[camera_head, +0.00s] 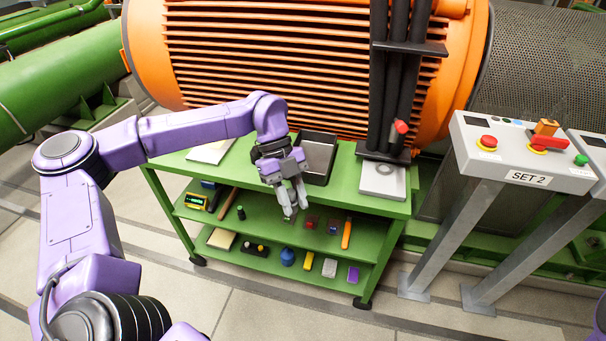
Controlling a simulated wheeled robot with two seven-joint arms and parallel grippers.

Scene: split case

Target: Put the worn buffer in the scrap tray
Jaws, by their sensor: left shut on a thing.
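My left gripper (291,208) hangs from the purple arm, in front of the green cart's top edge and over its shelves. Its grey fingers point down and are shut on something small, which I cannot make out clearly. I cannot tell a worn buffer apart from the other small things. A dark, open, walled tray (318,156) stands on the cart top just behind the gripper, partly hidden by it; its visible floor looks empty. I see no label naming it the scrap tray. My right gripper is out of view.
The green cart (345,196) also carries a pale flat tray (209,151) and a grey plate with a ring (382,180). Several small tools and parts lie on its lower shelves. A large orange ribbed machine (270,60) stands behind; a SET 2 console (525,155) stands right.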

